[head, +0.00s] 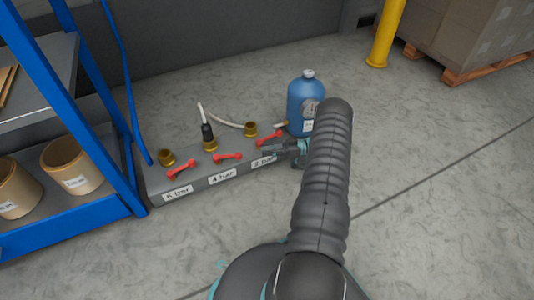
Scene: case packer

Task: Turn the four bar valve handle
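A grey manifold block (205,188) lies on the floor with labels 6 bar, 4 bar and 2 bar along its front. The red four bar handle (227,157) is above the 4 bar label, lying roughly along the block. Red handles also sit at 6 bar (180,170) and 2 bar (268,138). My gripper (272,151) is at the right end of the block, close to the 2 bar handle and its label, and apart from the four bar handle. The fingers are small and dark, so their opening is unclear. My arm hides the block's right end.
Brass ports (167,157) stand behind the handles; a black hose coupling (207,131) is on the middle one. A blue cylinder (303,92) with a gauge stands behind right. A blue shelf rack (75,110) is at left, a yellow post (385,35) at back right. Front floor is clear.

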